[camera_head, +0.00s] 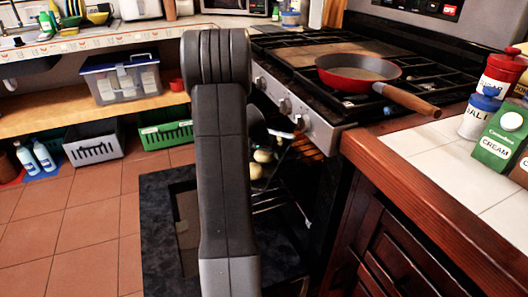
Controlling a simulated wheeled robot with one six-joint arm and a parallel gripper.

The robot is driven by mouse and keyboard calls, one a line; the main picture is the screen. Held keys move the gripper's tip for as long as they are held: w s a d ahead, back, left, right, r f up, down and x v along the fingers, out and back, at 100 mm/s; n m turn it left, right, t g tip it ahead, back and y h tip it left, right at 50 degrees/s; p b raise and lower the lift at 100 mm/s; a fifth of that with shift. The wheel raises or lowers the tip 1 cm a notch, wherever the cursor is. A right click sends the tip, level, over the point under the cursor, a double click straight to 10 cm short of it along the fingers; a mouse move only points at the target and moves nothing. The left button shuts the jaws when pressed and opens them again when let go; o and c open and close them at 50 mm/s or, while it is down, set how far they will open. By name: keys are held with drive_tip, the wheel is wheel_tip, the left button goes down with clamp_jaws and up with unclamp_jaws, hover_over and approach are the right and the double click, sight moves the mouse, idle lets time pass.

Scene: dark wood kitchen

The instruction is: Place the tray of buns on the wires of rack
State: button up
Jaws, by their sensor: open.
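Pale round buns (262,155) show just right of my arm, at the mouth of the open oven. The tray beneath them is mostly hidden by my arm, so I cannot tell whether it touches the rack. Rack wires (268,208) show lower down, beside my arm. My gripper (275,133) is only partly visible behind the arm, close above the buns. It is open. Its contact with the tray cannot be seen.
The oven door (165,235) is lowered over the tiled floor. A red pan (357,73) sits on the stove (290,50), its handle toward the right counter. A salt container (479,117) and cream carton (497,139) stand there.

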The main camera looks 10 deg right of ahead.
drive_tip(key=p+v, duration=0.2)
drive_tip(key=v, duration=1)
idle(0.9)
